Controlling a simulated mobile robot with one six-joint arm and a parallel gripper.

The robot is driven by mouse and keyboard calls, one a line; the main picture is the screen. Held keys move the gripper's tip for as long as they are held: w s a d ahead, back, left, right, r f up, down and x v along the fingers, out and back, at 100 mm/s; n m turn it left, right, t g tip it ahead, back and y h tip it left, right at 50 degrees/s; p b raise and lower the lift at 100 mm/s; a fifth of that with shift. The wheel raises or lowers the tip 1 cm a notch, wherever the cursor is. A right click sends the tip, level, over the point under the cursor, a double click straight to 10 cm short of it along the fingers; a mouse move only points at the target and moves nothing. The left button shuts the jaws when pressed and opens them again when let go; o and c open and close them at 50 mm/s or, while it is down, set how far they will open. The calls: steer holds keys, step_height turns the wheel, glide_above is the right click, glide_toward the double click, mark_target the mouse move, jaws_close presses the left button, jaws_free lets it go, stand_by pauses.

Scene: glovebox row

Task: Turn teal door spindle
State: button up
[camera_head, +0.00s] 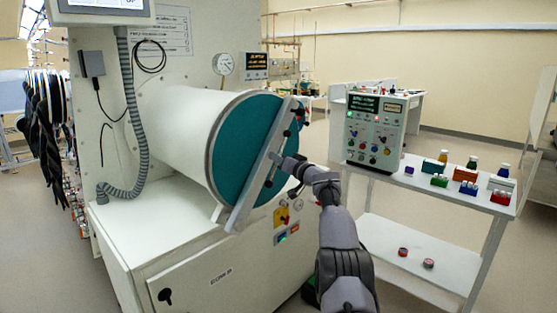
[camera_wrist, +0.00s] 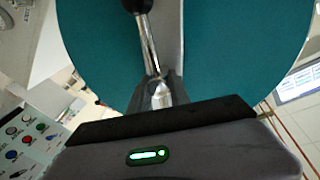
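The teal door (camera_head: 240,150) is the round end face of a white cylinder, with a light grey bar (camera_head: 250,192) slanting across it. The door also fills much of the wrist view (camera_wrist: 95,45). The spindle's metal handle rod (camera_wrist: 149,45) runs from a black knob (camera_wrist: 138,5) at the top edge down to a shiny end in front of my gripper. My gripper (camera_head: 281,163) is at the middle of the bar, close against the spindle. In the wrist view its tips (camera_wrist: 161,92) sit around the rod's lower end; their gap and any contact are unclear.
A white cabinet (camera_head: 190,265) carries the cylinder. To the right, a white table (camera_head: 420,182) holds a control box (camera_head: 375,130) and several small coloured blocks and jars. A grey hose (camera_head: 135,150) hangs on the left. Open floor shows at the far right.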

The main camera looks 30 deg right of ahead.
steer(key=shift+o, duration=0.4)
steer(key=s+d+p, duration=0.1)
steer(key=s+p, duration=0.1)
steer(key=s, duration=1.5)
steer(key=shift+s, duration=0.2)
